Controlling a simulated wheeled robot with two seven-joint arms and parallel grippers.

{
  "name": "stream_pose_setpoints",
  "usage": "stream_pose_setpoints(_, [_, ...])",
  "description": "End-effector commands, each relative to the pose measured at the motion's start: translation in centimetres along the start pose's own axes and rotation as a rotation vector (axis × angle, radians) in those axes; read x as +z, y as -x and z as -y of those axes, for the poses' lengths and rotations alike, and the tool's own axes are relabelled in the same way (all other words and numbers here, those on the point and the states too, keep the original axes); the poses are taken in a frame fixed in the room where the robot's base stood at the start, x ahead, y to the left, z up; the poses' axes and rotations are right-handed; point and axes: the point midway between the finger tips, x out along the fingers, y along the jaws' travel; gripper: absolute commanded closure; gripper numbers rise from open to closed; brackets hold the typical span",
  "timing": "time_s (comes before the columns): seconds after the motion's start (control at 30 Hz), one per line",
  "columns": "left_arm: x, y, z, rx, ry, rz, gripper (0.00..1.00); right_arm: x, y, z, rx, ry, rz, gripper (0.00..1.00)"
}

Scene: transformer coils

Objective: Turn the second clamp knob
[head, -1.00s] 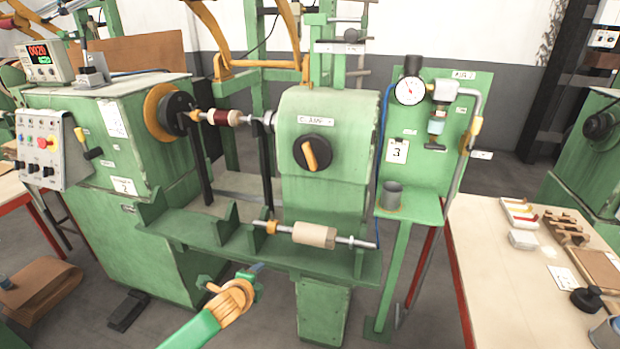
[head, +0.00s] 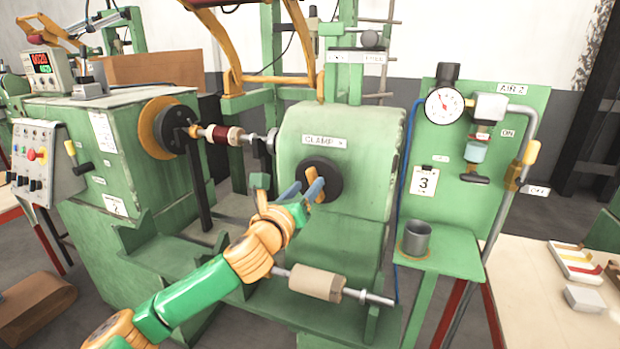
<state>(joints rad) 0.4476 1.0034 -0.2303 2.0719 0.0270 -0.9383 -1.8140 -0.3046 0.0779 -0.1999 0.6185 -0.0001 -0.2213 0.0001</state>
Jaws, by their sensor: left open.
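The clamp knob is a round black dial (head: 333,172) with an orange handle bar (head: 318,187), on the front of the green clamp housing (head: 365,165). A label reading roughly "CLAMP" (head: 324,141) sits above it. My left gripper (head: 303,188) is open, with its two blue-grey fingers at the knob's lower left. The fingertips reach the handle bar and partly hide it. I cannot tell whether they touch it. My right gripper is not in view.
A shaft with a dark red coil (head: 228,134) spans left of the housing. The air panel (head: 436,124) with a gauge (head: 445,105) and a grey cup (head: 416,238) stand at right.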

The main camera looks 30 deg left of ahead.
Motion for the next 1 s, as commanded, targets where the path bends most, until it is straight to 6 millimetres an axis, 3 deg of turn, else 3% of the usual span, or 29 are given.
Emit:
stream_pose_setpoints(0.13, [0.0, -1.5, 0.0, 0.001, 0.003, -0.001, 0.47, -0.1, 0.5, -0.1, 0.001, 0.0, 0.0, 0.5])
stream_pose_setpoints(0.43, [-0.1, -1.9, 0.0, 0.0, 0.0, -0.001, 0.47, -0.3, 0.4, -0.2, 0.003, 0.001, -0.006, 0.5])
stream_pose_setpoints(0.63, [-0.1, -1.8, 0.0, 0.0, 0.001, -0.001, 1.0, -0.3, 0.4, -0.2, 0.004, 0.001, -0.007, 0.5])
stream_pose_setpoints(1.0, [-0.1, -1.8, -0.1, 0.0, 0.03, -0.002, 1.0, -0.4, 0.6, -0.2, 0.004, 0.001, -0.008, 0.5])
